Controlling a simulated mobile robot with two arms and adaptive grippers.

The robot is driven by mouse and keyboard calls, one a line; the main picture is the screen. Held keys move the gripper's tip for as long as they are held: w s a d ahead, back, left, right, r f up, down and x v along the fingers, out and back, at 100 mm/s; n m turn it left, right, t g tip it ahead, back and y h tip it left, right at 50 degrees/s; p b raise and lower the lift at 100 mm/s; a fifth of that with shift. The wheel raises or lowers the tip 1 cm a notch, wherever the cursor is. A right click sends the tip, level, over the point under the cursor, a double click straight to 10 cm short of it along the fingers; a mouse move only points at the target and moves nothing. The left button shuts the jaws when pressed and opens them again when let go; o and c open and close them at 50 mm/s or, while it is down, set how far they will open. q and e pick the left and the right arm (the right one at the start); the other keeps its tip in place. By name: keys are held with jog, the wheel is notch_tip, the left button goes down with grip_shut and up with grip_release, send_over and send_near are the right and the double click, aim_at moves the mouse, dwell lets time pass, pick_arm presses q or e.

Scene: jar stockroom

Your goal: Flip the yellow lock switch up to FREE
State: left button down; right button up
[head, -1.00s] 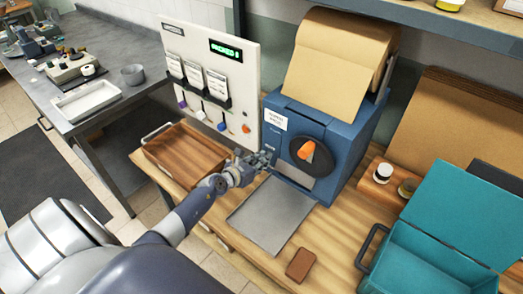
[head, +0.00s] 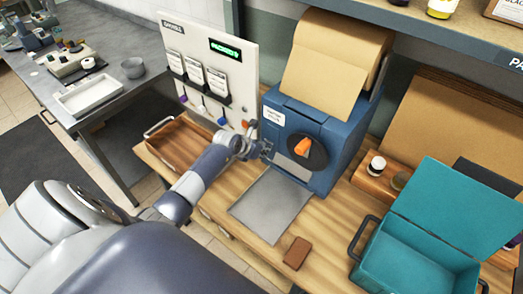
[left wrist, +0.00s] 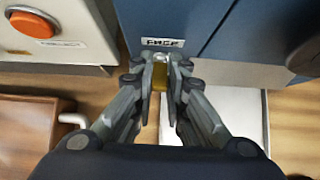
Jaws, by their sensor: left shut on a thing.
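The blue paper machine (head: 340,150) stands on the wooden bench. My left gripper (head: 264,149) is at the lower left of its front, with the forearm reaching up from below. In the left wrist view, my left gripper (left wrist: 160,77) is shut on the yellow lock switch (left wrist: 158,78), a small piece between the fingertips. A FREE label (left wrist: 163,42) is on the blue front just above it. The fingers hide much of the switch, so its exact position is unclear. In the head view the switch is hidden at the gripper. My right gripper is not in view.
An orange knob on a black dial (head: 322,157) is right of the gripper. A white panel (head: 207,60) stands left, with an orange button (left wrist: 32,22). A grey metal plate (head: 270,205) lies below the machine. A teal box (head: 415,240) is at right.

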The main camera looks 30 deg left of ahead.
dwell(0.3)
pick_arm(q)
jog(key=c, duration=1.6)
grip_release()
jog(key=v, duration=1.2)
jog(key=shift+w+r, duration=0.15)
jog(key=shift+w, duration=0.05)
jog(key=shift+s, duration=0.1)
